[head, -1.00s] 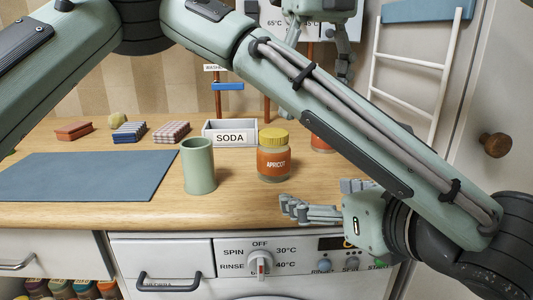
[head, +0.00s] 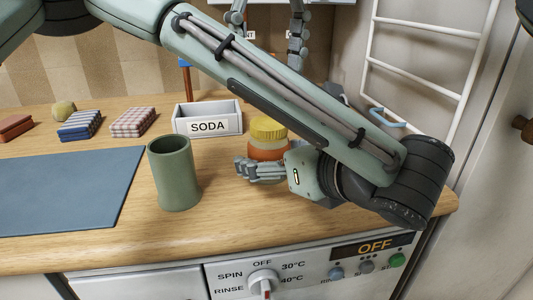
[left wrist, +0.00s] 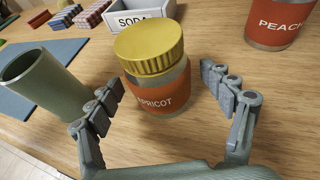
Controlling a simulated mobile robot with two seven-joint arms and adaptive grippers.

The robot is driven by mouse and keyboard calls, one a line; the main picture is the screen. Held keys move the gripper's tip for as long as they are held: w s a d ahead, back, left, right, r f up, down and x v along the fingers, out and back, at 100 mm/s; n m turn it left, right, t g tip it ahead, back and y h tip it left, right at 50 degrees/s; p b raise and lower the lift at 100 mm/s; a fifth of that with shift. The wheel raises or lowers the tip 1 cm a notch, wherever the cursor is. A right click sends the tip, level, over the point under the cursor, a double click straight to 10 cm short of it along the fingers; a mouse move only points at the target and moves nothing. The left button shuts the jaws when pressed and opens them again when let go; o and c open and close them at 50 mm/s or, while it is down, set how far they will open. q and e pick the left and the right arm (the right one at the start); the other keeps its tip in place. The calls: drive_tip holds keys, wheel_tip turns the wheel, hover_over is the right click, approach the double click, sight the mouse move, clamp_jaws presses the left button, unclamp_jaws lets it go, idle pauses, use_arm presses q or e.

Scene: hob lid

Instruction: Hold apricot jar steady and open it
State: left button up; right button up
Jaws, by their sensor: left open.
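The apricot jar (head: 267,152) stands upright on the wooden worktop, with a ridged yellow lid (head: 268,128) on it and an orange label. My left gripper (head: 250,168) is low in front of it and hides its lower part in the head view. In the left wrist view the apricot jar (left wrist: 158,92) stands between the two spread fingers of my left gripper (left wrist: 155,98), a little beyond the tips. The fingers look clear of it. My right gripper (head: 268,30) hangs at the top of the head view, cut off by the edge, its fingers apart and empty.
A green cup (head: 174,175) stands left of the jar, close to my left fingers. The soda box (head: 207,124) is behind. A peach jar (left wrist: 278,22) stands behind right. A blue mat (head: 65,200) and folded cloths (head: 132,122) lie left. The worktop's front edge is near.

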sight(260, 152)
use_arm(q)
drive_tip(key=shift+x, duration=2.4)
clamp_jaws()
